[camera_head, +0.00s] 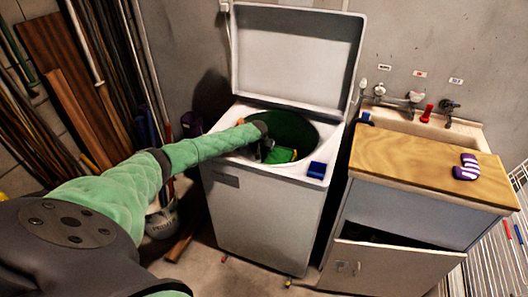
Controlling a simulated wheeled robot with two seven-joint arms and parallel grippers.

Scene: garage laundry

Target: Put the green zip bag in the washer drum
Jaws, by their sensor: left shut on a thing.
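The washer (262,215) is a white top-loader with its lid (297,52) standing open. Its round drum (290,125) looks dark green inside. My left arm reaches in from the left, and my left gripper (267,150) is at the left part of the drum opening. It is shut on the green zip bag (283,155), which shows bright green just right of the fingers, within the opening near its front rim. The fingers and part of the bag are small and partly hidden, and I cannot tell how deep the bag is. My right gripper is not in view.
A blue item (317,170) sits on the washer's front right rim. A sink cabinet with a wooden board (415,165) stands to the right, with a purple striped item (466,167) on it. Planks (60,60) and poles lean at the left. A bucket (161,222) stands left of the washer.

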